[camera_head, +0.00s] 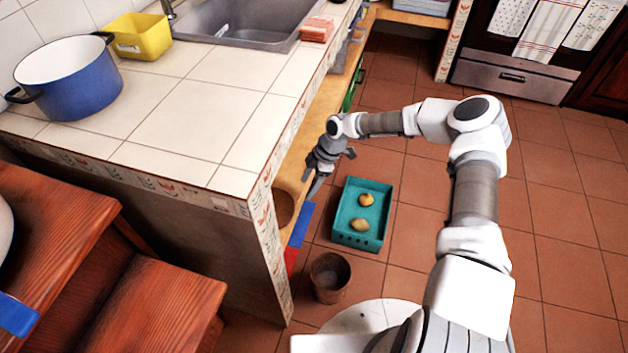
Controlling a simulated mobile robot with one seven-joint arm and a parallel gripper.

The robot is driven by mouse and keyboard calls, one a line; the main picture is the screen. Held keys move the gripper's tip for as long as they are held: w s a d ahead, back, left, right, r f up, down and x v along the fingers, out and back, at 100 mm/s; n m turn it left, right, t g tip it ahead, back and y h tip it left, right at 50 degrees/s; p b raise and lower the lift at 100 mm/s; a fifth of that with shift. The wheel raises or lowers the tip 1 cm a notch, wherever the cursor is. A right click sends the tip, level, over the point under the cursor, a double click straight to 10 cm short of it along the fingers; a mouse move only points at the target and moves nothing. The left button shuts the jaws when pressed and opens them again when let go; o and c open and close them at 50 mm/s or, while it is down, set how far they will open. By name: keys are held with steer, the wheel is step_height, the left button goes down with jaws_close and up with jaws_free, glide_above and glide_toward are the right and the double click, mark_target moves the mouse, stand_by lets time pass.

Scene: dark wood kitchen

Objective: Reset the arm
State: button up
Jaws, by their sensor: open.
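My gripper (316,186) is at the end of my arm, which reaches forward from the lower right and bends back left. The gripper points downward beside the open front of the counter's lower shelf. Its jaws are open and I see nothing between them. It hangs to the left of and above a teal crate (342,238) on the floor. Two yellowish round items (366,200) lie in the crate, apart from the gripper.
The tiled counter (190,105) with a blue pot (68,78), yellow container (138,36) and sink (235,22) stands close left. A brown pot (329,277) stands on the floor near my base. The oven (522,50) is at the back right. Tiled floor (570,220) on the right is clear.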

steer(key=shift+w+d, duration=0.15)
steer(key=shift+d, duration=0.7)
steer(key=s+d+r+m+t+h, duration=0.1)
steer(key=s+d+r+m+h, duration=0.15)
steer(key=r, duration=0.75)
steer(key=s+d+r+m+h, duration=0.2)
steer(key=s+d+r+m, duration=0.15)
steer(key=r, duration=0.65)
steer(key=s+d+r+m+t+h, duration=0.1)
steer(key=s+d+r+m+h, duration=0.2)
steer(key=r, duration=0.8)
steer(key=s+d+r+m+t+y, duration=0.1)
steer(key=s+r+m+t, duration=0.1)
steer(key=s+r+m, duration=0.35)
steer(key=s+r+m+t+y, duration=0.1)
steer(key=s+r+m, duration=0.15)
steer(key=s, duration=0.65)
steer(key=s+d+r+m+t+y, duration=0.1)
steer(key=s+r+m+t, duration=0.15)
steer(key=s+r, duration=0.35)
step_height(320, 180, up, 18)
steer(key=g+p, duration=0.1)
steer(key=p, duration=1.8)
steer(key=shift+s+d+m, duration=0.15)
steer(key=shift+s+m, duration=0.2)
steer(key=shift+s, duration=0.05)
